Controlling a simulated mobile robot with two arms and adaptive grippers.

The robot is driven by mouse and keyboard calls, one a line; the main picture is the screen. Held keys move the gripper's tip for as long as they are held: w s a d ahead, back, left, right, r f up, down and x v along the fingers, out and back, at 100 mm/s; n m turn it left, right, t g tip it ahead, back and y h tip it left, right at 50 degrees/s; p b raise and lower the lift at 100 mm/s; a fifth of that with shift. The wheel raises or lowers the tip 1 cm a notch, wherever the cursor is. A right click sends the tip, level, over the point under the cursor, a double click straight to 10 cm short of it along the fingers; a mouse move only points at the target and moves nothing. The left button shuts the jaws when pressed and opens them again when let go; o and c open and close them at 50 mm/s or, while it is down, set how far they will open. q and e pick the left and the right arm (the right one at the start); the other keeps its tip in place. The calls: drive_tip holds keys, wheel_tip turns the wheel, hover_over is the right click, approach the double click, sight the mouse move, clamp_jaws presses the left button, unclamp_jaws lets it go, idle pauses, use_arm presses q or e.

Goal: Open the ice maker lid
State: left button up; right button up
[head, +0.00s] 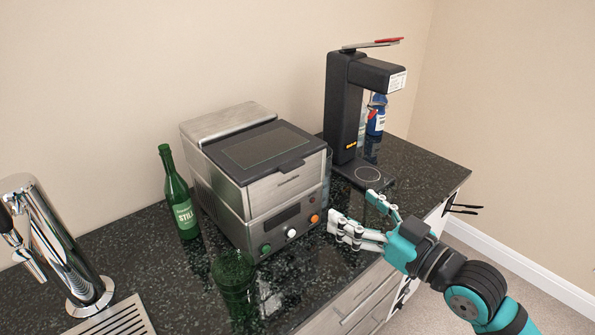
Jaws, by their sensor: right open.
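The ice maker (272,210) is a stainless steel box on the dark counter, in the middle of the head view. Its lid (265,150) is dark with a clear window panel and lies shut on top, with a small lip at its front edge. Several coloured knobs sit low on its front. My right gripper (362,214) is open and empty, to the right of the ice maker's front and over the counter's front part. It appears apart from the lid. My left gripper is not in view.
A green bottle (180,194) stands left of the ice maker. A green glass (235,284) stands in front of it. A black drink machine (344,105) is behind my right gripper. A steel tap (60,245) is at left. The counter (160,262) has free room between tap and glass.

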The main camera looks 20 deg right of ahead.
drive_tip(key=p+x, duration=0.4)
drive_tip(key=x, duration=1.2)
drive_tip(key=shift+w, duration=0.2)
drive_tip(key=shift+f, duration=0.1)
clamp_jaws()
